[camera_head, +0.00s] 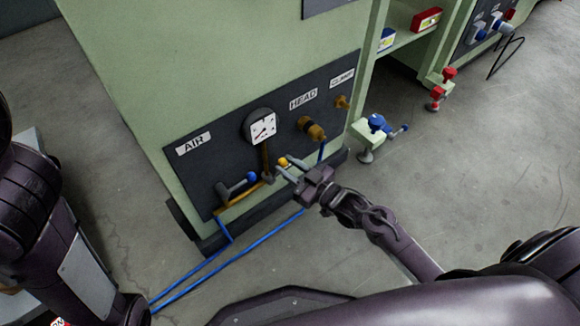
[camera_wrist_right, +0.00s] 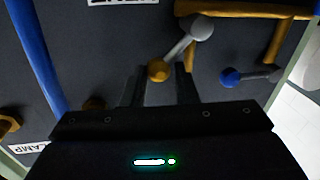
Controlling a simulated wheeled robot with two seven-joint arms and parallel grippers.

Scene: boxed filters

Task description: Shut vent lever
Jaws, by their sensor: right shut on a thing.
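A grey lever with an orange ball knob (camera_head: 283,162) sits on the dark panel, below the dial gauge. In the right wrist view the lever's grey arm (camera_wrist_right: 182,40) runs up and right from the knob to a grey pivot on a brass pipe. My right gripper (camera_head: 286,172) is shut on the knob end, which shows between its two fingers (camera_wrist_right: 160,76). A second grey lever with a blue ball knob (camera_head: 251,177) is to the left, apart from the gripper. No label reading "vent" is legible. My left arm enters at the left; its gripper is out of view.
The panel (camera_head: 222,165) carries AIR, HEAD and CLAMP labels, a white gauge (camera_head: 263,128) and brass fittings (camera_head: 311,128). Blue hoses (camera_head: 265,238) run down across the floor. A clamp with a blue handle (camera_head: 378,124) is right of the panel.

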